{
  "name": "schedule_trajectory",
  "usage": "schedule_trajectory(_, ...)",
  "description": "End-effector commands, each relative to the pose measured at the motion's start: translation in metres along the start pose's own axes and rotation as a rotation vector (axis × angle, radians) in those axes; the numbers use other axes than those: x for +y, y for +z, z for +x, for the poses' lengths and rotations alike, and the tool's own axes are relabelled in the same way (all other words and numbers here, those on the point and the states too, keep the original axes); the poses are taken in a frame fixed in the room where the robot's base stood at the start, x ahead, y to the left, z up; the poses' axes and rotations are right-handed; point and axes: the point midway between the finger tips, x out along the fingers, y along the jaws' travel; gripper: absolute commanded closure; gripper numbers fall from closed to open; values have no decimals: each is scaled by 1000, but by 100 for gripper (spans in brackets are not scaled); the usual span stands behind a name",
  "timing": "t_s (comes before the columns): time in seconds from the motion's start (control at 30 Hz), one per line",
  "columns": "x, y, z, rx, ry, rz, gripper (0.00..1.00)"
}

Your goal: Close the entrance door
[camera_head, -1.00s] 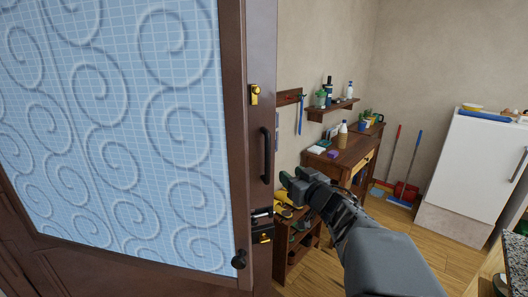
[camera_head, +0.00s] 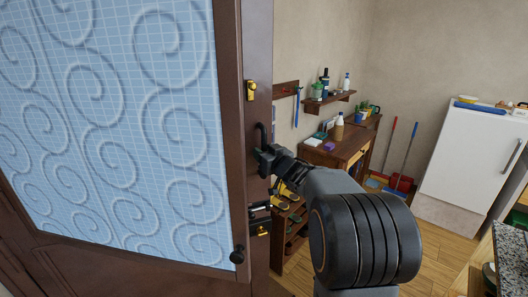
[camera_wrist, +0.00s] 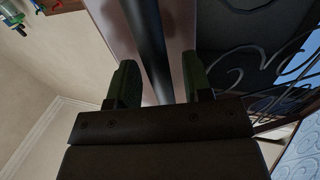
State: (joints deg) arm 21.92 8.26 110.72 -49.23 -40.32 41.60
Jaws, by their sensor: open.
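The entrance door (camera_head: 120,130) fills the left of the head view. It has a dark brown frame and a pale blue panel with raised swirls. A black vertical pull handle (camera_head: 262,133) is on its brown edge strip. My gripper (camera_head: 264,157) is at the lower part of this handle and hides some of it. In the wrist view, the dark handle bar (camera_wrist: 150,45) runs between the two open green-tipped fingers of my gripper (camera_wrist: 156,82). The jaws are not closed on the bar. Whether a finger touches it, I cannot tell.
A yellow latch (camera_head: 250,90), a lever handle (camera_head: 258,206) and a dark knob (camera_head: 237,257) are also on the door.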

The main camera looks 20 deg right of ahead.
Motion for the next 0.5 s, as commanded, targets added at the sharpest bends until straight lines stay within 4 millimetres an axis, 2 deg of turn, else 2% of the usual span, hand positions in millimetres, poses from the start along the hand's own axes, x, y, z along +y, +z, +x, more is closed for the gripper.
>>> schedule_trajectory(0.33, 0, 0, 3, 0, -1, -1, 55)
schedule_trajectory(0.5, 0, 0, 3, 0, -1, -1, 71)
